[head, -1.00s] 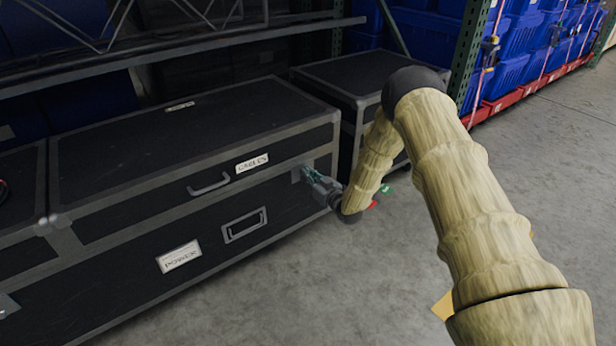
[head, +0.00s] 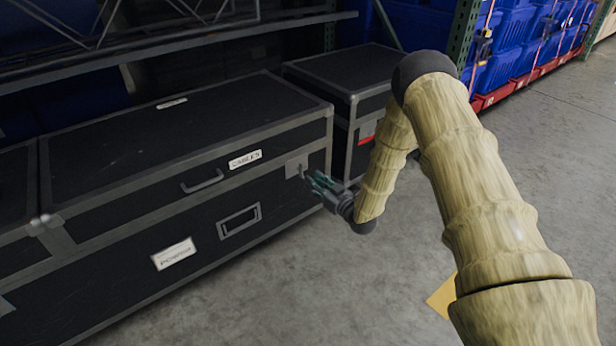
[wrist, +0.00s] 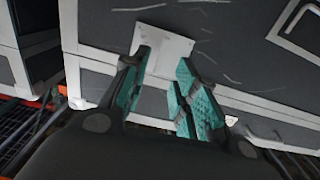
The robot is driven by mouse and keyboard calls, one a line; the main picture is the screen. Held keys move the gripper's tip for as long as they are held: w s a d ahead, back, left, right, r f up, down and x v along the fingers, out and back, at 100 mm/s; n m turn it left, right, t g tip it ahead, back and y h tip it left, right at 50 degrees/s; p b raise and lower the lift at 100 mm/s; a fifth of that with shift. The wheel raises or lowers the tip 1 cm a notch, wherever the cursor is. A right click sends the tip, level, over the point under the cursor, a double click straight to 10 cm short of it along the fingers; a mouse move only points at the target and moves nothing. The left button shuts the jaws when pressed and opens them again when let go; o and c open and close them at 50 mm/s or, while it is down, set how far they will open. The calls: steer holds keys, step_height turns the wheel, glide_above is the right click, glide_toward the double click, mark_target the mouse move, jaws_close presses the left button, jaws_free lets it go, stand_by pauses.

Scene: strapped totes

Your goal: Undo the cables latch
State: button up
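The black case with grey metal edging has a white label (head: 245,159) on its lid, seeming to read CABLES. The latch (head: 296,165) is a light metal plate near the case's right front corner, across the lid seam. It also shows as a pale plate beyond my fingers in the wrist view (wrist: 165,48). I cannot tell whether it is fastened or undone. My gripper (head: 316,182) is just in front of and below the latch, seemingly apart from it. In the wrist view its teal finger pads (wrist: 159,85) stand apart with nothing between them.
A handle (head: 203,182) sticks out from the lid front; a recessed handle (head: 240,220) and a second label (head: 174,253) are below. Another black case (head: 345,75) stands close on the right. A shelf beam (head: 180,46) runs behind.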

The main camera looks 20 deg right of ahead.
steer(key=shift+v, duration=2)
steer(key=s+a+f+m+g+h, duration=0.2)
steer(key=s+a+f+g, duration=0.15)
steer(key=s+f, duration=0.65)
steer(key=s+a+f+m+g+h, duration=0.1)
steer(key=s+a+f+g+h, duration=0.15)
steer(key=s+f+g, duration=0.6)
steer(key=s+a+m+g+h, duration=0.2)
steer(key=s+g, duration=0.3)
steer(key=s, duration=3)
step_height(320, 180, up, 33)
steer(key=p, duration=3.4)
steer(key=shift+w, duration=0.4)
